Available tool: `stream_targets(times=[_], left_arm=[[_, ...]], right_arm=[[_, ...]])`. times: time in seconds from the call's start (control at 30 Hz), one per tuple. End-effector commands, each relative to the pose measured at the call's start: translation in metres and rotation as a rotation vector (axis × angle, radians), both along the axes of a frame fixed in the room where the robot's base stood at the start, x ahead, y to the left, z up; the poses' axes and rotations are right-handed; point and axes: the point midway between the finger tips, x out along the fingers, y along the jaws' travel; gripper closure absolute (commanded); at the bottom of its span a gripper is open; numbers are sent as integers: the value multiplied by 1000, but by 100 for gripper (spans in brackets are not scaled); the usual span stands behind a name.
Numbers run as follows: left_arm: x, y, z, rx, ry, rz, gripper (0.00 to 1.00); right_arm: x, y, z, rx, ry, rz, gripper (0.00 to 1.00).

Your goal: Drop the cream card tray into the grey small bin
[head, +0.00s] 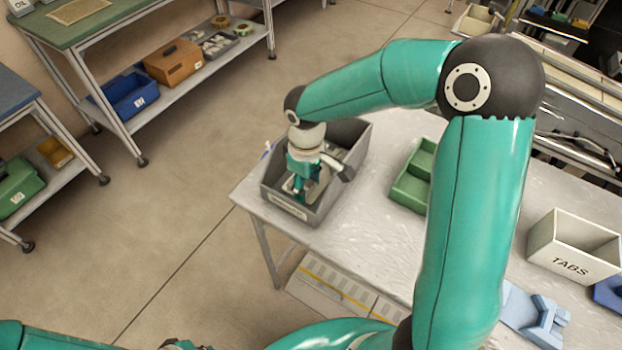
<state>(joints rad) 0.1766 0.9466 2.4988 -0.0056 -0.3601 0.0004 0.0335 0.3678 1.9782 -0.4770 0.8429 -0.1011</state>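The grey bin (290,207) stands at the table's left corner, with a pale label on its front. My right gripper (301,188) points down inside or just over the bin. Its fingertips are small and partly hidden, so I cannot tell whether they are open or hold anything. Some pale shapes show in the bin beside the gripper, too unclear to name. A cream open box marked TABS (572,262) stands at the table's right; I see no other clear cream tray on this table. My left gripper is not clearly in view; only part of that arm shows at the bottom left.
A green divided tray (409,190) sits right of the grey bin, partly behind my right arm. Light blue parts (537,318) lie at the table's lower right. Bare tabletop (372,232) lies between bin and arm. Shelves with a blue bin (128,97) stand at the left.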

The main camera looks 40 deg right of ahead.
Motion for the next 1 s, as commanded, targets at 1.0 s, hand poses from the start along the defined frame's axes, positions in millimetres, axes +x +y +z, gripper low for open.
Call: stream_targets(times=[1.0], left_arm=[[0,0,12,0,0,0,100]], right_arm=[[1,-1,88,-1,-6,-2,30]])
